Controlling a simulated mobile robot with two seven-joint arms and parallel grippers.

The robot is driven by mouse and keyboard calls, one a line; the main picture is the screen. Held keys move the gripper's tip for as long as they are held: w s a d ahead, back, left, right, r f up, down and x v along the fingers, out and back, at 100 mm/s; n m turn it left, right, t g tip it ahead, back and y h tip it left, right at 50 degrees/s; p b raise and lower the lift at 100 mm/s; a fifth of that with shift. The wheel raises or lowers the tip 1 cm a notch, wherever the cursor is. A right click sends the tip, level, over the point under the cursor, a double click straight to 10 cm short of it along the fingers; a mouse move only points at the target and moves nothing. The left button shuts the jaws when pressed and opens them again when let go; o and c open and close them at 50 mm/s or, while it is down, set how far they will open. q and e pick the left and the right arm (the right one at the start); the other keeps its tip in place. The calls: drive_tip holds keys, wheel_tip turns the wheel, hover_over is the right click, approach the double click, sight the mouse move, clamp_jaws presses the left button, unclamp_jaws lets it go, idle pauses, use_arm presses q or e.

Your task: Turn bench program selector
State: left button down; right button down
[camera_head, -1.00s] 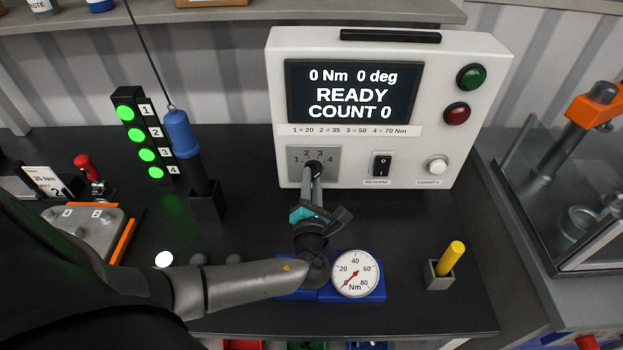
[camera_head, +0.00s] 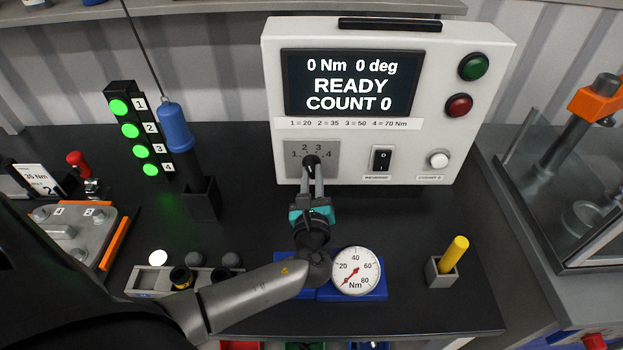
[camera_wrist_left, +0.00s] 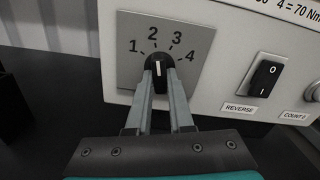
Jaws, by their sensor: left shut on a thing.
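The program selector is a black knob (camera_head: 311,159) on a grey plate (camera_head: 327,172) marked 1 to 4, low on the left of the white bench unit (camera_head: 480,40). In the left wrist view the knob (camera_wrist_left: 158,66) has a white pointer line standing nearly upright, close to the 2 mark. My left gripper (camera_head: 312,168) reaches up to it from the front and is shut on the knob. In the wrist view its fingers (camera_wrist_left: 159,80) sit on both sides of the knob. The unit's screen (camera_head: 350,83) reads 0 Nm 0 deg, READY, COUNT 0. My right gripper is not in view.
Right of the selector are a black REVERSE rocker switch (camera_head: 381,159) and a white COUNT 0 button (camera_head: 438,160). A blue-handled tool (camera_head: 176,128) stands in a holder at left, beside green lamps (camera_head: 135,130).

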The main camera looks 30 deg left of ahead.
use_arm(q)
drive_tip(key=n+b, duration=0.3)
drive_tip(key=n, duration=0.2)
drive_tip(key=shift+d, duration=0.1)
drive_tip(key=shift+w+r+n+b, duration=0.1)
drive_tip(key=shift+n+b, duration=0.75)
drive_tip(key=shift+n, duration=1.25)
drive_tip(key=c, duration=0.8)
unclamp_jaws()
drive_tip(key=b+v, duration=0.1)
drive_tip(key=v, duration=1.4)
drive_tip(key=shift+d, duration=0.15)
